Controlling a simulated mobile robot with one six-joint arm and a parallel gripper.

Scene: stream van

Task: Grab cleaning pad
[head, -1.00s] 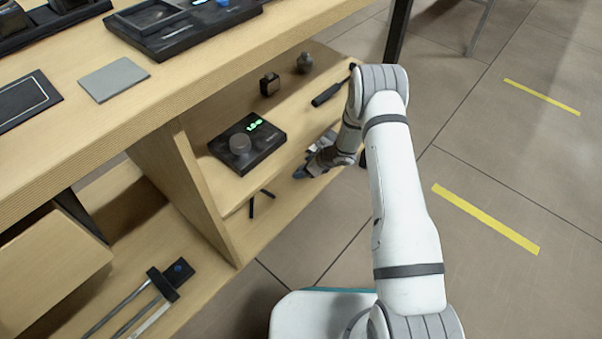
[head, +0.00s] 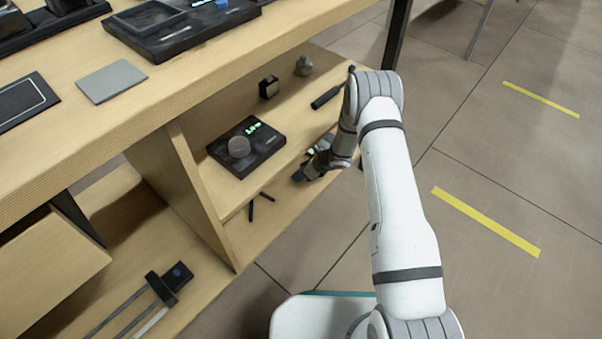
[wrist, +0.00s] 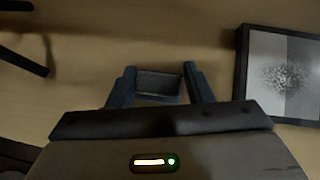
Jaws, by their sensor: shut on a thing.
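My gripper (head: 300,174) is low over the bottom shelf of the wooden unit, near its front edge, in the head view. In the wrist view my gripper (wrist: 160,73) has its two blue-grey fingers on either side of a small dark grey block with a textured face, which I take as the cleaning pad (wrist: 158,86). The fingers are shut on it. The pad lies close over or on the wooden surface; I cannot tell whether it touches. In the head view it is too small to make out.
A black scale with a green display (head: 247,146) stands on the shelf above. Thin black legs (head: 262,205) are left of my gripper. In the wrist view a dark-framed speckled panel (wrist: 283,76) lies close on the right. A flat grey rectangle (head: 111,81) lies on the worktop.

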